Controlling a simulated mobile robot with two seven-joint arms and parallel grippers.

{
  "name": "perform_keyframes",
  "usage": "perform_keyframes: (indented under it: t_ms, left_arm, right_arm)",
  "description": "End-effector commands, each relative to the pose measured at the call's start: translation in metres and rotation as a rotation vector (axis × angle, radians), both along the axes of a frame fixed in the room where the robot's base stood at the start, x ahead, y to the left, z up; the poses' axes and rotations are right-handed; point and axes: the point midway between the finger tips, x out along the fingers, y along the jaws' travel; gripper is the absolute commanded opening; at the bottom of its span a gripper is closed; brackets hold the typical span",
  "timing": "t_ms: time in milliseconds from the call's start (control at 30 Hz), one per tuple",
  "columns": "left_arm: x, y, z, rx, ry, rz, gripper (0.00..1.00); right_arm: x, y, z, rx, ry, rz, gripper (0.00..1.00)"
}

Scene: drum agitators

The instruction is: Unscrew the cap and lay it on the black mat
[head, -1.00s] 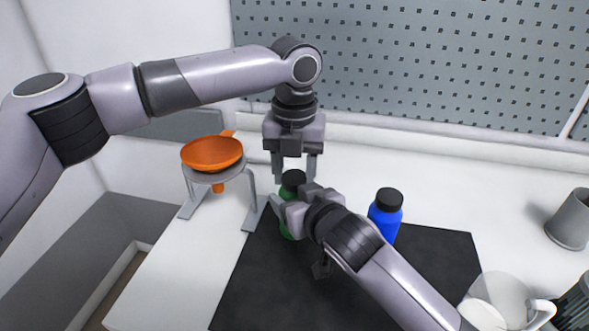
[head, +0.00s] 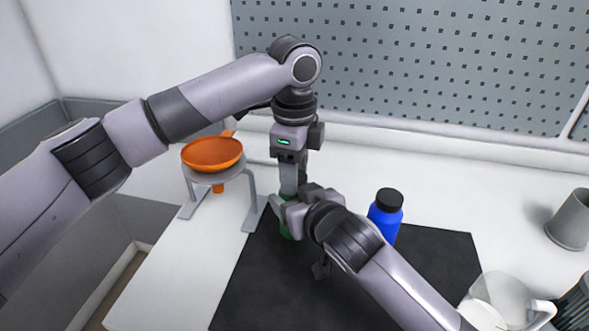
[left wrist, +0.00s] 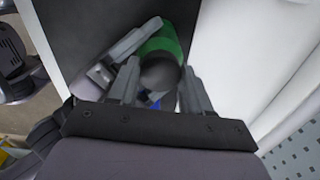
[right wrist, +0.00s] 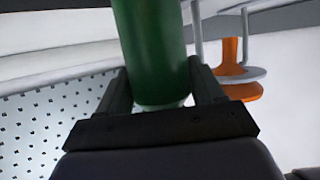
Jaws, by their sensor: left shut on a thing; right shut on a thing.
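A green bottle (head: 287,232) stands upright at the left back of the black mat (head: 270,290), mostly hidden by my right gripper (head: 284,207). The right gripper is shut on the bottle's body, and the right wrist view shows the green bottle (right wrist: 152,50) between both fingers. My left gripper (head: 290,190) points straight down onto the bottle from above. In the left wrist view the dark round cap (left wrist: 160,74) sits between its fingers, over the green body. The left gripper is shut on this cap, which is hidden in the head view.
A blue bottle (head: 384,222) with a black cap stands to the right on the mat. An orange funnel (head: 212,153) rests in a grey stand at left. A clear jug (head: 500,300) and a grey cup (head: 570,220) stand at right. The mat's front is clear.

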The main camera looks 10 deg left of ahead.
Motion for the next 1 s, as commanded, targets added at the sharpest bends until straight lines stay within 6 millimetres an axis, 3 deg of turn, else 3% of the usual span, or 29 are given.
perform_keyframes:
  t_ms: [300, 333, 400, 767, 1000]
  left_arm:
    - [0.000, 0.000, 0.000, 0.001, 0.000, 0.011, 0.12]
    - [0.000, 0.000, 0.000, 0.001, 0.001, 0.011, 0.58]
    - [0.000, 0.000, 0.000, 0.001, 0.001, 0.010, 0.74]
    - [0.000, 0.000, 0.005, 0.001, -0.001, 0.009, 0.74]
    - [0.000, -0.001, 0.035, 0.000, -0.002, 0.007, 0.74]
  right_arm:
    - [0.000, -0.001, -0.001, -0.002, 0.001, -0.002, 0.00]
    - [0.000, -0.001, -0.001, -0.002, 0.001, -0.002, 0.00]
    - [0.000, -0.001, -0.001, -0.002, 0.001, -0.002, 0.00]
    - [0.000, -0.001, -0.001, -0.002, 0.000, -0.001, 0.00]
    - [0.000, -0.001, -0.001, -0.002, 0.000, -0.001, 0.00]
